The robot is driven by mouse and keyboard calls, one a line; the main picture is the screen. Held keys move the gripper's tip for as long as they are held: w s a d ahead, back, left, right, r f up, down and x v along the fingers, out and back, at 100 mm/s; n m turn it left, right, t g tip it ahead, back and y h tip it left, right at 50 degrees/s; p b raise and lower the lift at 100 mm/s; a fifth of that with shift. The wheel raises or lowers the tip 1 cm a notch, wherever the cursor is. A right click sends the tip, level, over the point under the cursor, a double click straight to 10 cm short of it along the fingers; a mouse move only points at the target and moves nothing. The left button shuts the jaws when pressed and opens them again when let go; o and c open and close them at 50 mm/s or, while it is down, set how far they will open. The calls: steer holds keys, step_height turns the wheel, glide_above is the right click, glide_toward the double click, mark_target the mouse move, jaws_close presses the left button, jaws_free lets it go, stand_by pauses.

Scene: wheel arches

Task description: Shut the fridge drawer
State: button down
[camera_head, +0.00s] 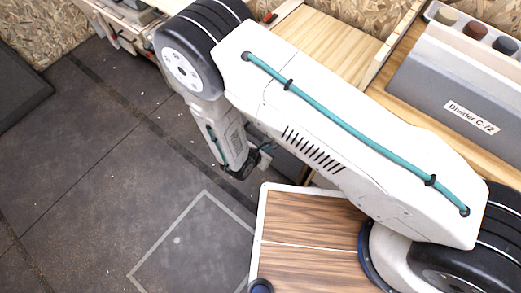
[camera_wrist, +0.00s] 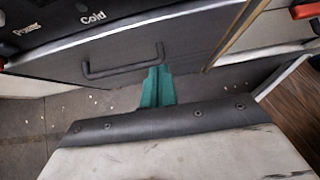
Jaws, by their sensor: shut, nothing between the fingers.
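The fridge drawer (camera_wrist: 195,48) shows in the wrist view as a dark grey front with a black bar handle (camera_wrist: 124,70). A pale edge runs along its top, below a dark panel (camera_wrist: 60,22) lettered "Cold". I cannot tell how far the drawer stands out. My gripper (camera_wrist: 158,72) has its teal fingers together and empty, by the right end of the handle; whether they touch the front is unclear. In the head view my gripper (camera_head: 243,172) points down over the floor, and my arm hides most of the drawer area.
A wood-grain top with a pale rim (camera_head: 305,225) stands at the lower middle of the head view. A grey bin labelled "Divider C-72" (camera_head: 445,95) sits on a wooden shelf at right. The dark floor (camera_head: 90,170) at left is mostly clear.

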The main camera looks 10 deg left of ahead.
steer(key=w+d, duration=0.1)
steer(key=w+f, duration=0.1)
steer(key=w, duration=0.1)
steer(key=w+d+f, duration=0.1)
steer(key=shift+w+d+f, duration=0.15)
steer(key=shift+w+d, duration=0.05)
steer(key=shift+d, duration=0.1)
steer(key=shift+w+d, duration=0.25)
steer(key=shift+w, duration=0.2)
steer(key=shift+w+d, duration=0.3)
steer(key=shift+w, duration=0.25)
steer(key=shift+w+d, duration=0.25)
steer(key=shift+w, duration=0.25)
